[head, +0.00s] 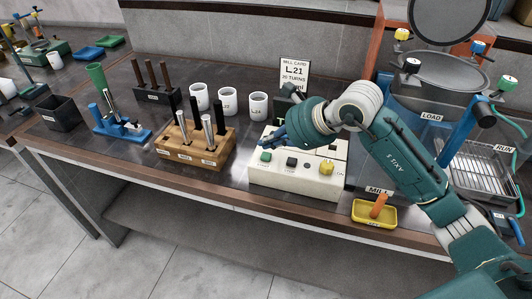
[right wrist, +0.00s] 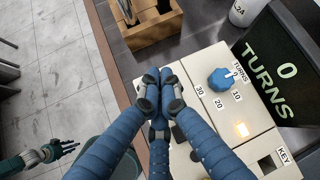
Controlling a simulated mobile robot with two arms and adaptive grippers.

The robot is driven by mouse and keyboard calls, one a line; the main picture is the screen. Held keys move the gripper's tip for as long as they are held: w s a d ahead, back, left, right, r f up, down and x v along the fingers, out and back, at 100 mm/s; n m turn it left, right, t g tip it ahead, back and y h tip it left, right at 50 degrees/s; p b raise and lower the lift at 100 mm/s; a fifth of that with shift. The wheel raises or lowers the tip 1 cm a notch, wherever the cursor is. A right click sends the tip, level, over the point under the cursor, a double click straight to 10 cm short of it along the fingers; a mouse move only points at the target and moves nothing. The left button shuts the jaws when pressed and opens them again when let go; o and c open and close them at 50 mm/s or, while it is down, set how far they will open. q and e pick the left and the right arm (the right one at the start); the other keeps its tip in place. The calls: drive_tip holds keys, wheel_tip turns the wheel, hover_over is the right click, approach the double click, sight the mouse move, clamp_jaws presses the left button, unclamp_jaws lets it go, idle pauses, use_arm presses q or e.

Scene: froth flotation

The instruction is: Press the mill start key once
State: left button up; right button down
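I cannot read which control is the start key. My left gripper (right wrist: 68,150) shows with fingers spread.
A wooden block with rods (head: 195,148) and white cups (head: 227,101) stand left of the box. A yellow tray (head: 374,214) with an orange-handled tool lies at the front right. A mill card (head: 294,76) stands behind. The LOAD machine (head: 432,100) is at the right.

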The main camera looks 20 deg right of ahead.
sight(268, 156)
wheel_tip(268, 156, up, 4)
drive_tip(key=shift+r+p, duration=0.1)
drive_tip(key=shift+p, duration=0.9)
